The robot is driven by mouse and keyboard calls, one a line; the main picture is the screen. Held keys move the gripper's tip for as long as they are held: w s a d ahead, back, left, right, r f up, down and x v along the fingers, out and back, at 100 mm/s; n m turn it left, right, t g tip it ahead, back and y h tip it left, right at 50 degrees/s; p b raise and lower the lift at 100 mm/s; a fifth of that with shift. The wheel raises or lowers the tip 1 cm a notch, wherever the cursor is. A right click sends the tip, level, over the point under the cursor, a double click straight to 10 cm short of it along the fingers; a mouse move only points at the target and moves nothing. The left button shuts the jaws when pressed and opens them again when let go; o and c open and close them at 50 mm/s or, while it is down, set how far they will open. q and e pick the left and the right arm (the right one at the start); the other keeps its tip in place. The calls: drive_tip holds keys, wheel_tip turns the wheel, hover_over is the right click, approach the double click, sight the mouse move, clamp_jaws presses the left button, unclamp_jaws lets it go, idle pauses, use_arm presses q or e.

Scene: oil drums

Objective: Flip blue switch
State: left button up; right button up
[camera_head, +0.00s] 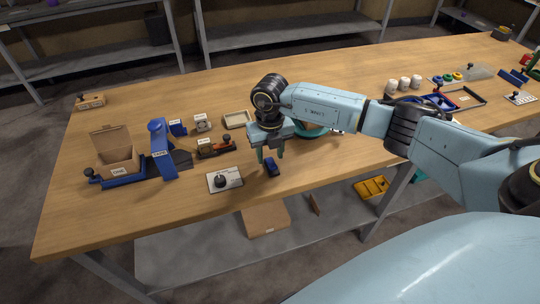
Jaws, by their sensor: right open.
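A small dark blue block (272,169), which may be the blue switch, lies on the wooden table near its front edge. My right gripper (270,157) points down just behind and above this block. Its two greenish fingers are apart, with nothing visible between them. I cannot tell whether a finger touches the block. The block's lever or rocker is too small to make out. My left gripper is not in view.
A white plate with a black knob (223,181) lies left of the blue block. Further left are an open cardboard box (117,152), a blue tape dispenser (159,145) and small labelled items. A teal round thing (313,131) sits partly behind my right arm. The front left tabletop is clear.

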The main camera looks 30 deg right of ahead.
drive_tip(key=shift+f, duration=0.65)
clamp_jaws()
